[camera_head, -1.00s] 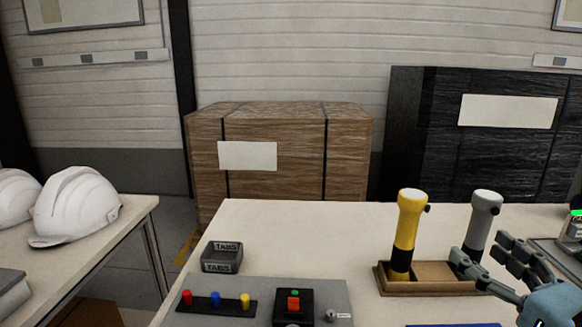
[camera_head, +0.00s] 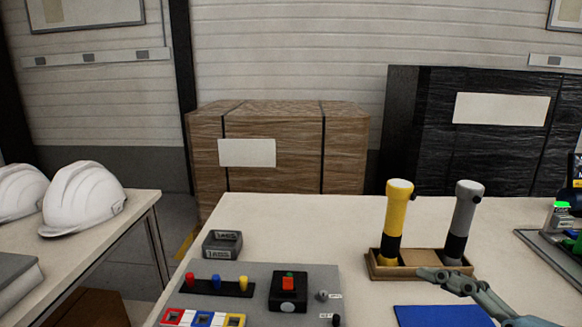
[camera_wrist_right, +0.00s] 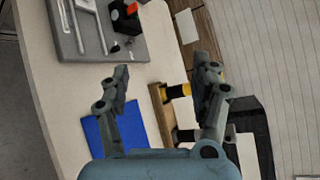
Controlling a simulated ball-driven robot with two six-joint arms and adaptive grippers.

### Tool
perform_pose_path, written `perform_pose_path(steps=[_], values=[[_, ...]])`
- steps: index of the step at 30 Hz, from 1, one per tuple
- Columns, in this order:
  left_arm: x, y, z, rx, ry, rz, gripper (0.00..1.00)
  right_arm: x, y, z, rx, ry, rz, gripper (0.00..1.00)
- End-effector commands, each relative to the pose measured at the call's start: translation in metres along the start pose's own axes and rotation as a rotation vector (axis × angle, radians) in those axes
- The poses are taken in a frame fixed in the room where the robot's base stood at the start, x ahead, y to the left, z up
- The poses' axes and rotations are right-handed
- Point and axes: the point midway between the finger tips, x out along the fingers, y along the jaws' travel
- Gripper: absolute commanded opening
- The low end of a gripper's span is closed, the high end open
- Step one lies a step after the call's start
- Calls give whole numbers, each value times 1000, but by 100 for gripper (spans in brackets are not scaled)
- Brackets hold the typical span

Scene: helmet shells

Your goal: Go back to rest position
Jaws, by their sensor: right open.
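My right gripper (camera_wrist_right: 162,90) is open and empty in the right wrist view, with its two fingers spread apart above the table. In the head view part of it (camera_head: 455,282) shows at the lower right, in front of the wooden holder (camera_head: 415,273). The holder carries a yellow tool (camera_head: 397,222) and a grey tool (camera_head: 463,222), both upright. A blue mat (camera_head: 440,316) lies on the table near the gripper; it also shows in the right wrist view (camera_wrist_right: 103,137). My left gripper is in neither view.
A grey panel (camera_head: 255,304) with coloured pegs and a black button box (camera_head: 288,288) lies front centre. A TABS tray (camera_head: 222,244) sits behind it. White helmets (camera_head: 84,200) stand on the left table. A grey fixture with a green-topped item (camera_head: 561,216) is at right.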

Motion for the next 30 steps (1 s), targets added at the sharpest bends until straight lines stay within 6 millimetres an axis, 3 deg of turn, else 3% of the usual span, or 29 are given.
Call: perform_pose_path(steps=[4, 9, 15, 21, 30], values=[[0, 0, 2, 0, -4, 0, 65, -15, 44, 8, -464, 1, 246, 64], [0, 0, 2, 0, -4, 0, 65, -52, 87, -8, -955, -16, 584, 64], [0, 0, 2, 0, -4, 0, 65, -106, 109, -34, -1304, -66, 944, 64], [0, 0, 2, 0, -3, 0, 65, -166, 114, -53, -1491, -148, 1280, 64], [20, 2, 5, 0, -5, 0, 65, -129, 209, -117, -1449, -171, 1294, 64]])
